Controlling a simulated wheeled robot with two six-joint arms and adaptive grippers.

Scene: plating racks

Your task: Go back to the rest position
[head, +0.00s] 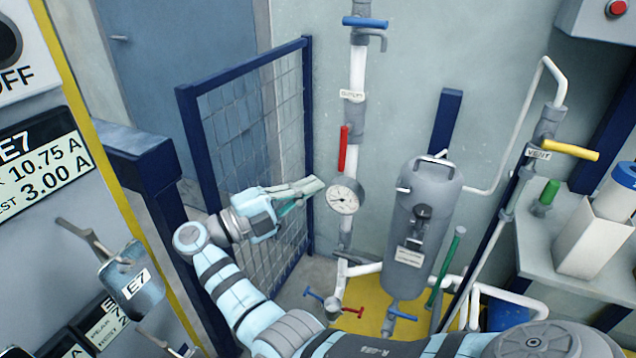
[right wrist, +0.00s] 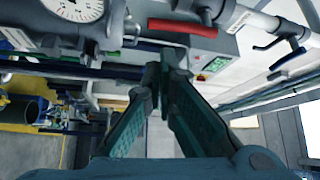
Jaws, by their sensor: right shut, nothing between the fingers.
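My right gripper (head: 318,187) is shut and empty. It is in front of the mesh fence panel, and its fingertips point right, towards the pressure gauge (head: 344,196) and the red lever (head: 342,148) on the vertical pipe. No contact with the pipe can be made out. In the right wrist view the fingers (right wrist: 164,62) meet at their tips with nothing between them. That view also shows the gauge (right wrist: 76,8) at the top left and the red lever (right wrist: 183,27). My right arm reaches in from the lower right. My left gripper is not in view.
A blue-framed mesh fence (head: 240,125) stands behind my gripper. A grey tank (head: 425,215) with pipes stands to its right. A yellow VENT lever (head: 570,149) and a bench (head: 540,240) are further right. A control panel (head: 60,150) is close on the left.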

